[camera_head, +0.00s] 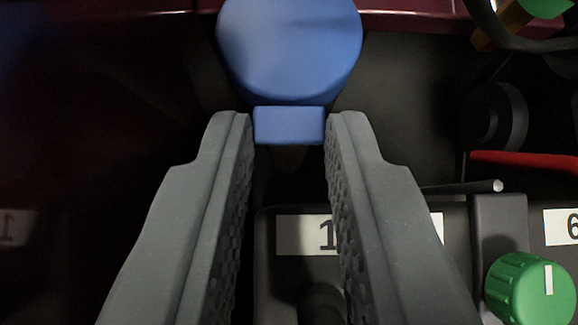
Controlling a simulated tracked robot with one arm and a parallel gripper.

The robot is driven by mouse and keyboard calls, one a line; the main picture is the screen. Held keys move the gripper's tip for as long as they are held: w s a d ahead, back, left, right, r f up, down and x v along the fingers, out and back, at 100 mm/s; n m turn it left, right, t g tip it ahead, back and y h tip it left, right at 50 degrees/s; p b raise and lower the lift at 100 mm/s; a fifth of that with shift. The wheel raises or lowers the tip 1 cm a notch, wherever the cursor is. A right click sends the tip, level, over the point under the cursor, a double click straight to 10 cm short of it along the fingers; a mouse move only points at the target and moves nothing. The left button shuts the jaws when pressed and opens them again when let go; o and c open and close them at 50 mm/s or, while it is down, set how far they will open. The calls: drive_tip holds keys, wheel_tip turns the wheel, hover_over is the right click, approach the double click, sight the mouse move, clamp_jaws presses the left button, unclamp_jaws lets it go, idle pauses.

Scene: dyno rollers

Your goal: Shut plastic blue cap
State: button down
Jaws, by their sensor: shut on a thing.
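The blue plastic cap (290,48) is at the top centre of the head camera view, a round blue disc cut off by the top edge. A small rectangular blue tab (289,125) sticks out from its near side. My gripper (289,128) has its two grey fingers on either side of this tab, and the fingertips are shut on it. What lies under the cap is hidden.
A dark panel with a white label reading 1 (306,234) lies below, partly hidden by my right finger. A green knob (528,288) is at the lower right, with a red part (525,160) and a metal-tipped lever (497,186) above it. A dark red edge (420,20) runs along the top.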

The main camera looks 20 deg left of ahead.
drive_tip(key=shift+s+f, duration=0.1)
drive_tip(key=shift+f, duration=0.55)
drive_tip(key=c, duration=1.3)
unclamp_jaws()
drive_tip(key=shift+r, duration=0.1)
drive_tip(key=shift+s+d+r, duration=0.2)
drive_tip(key=shift+r, duration=0.2)
drive_tip(key=p+v, duration=0.1)
drive_tip(key=v, duration=1.1)
drive_tip(key=shift+s+r, duration=0.2)
drive_tip(key=shift+s, duration=0.05)
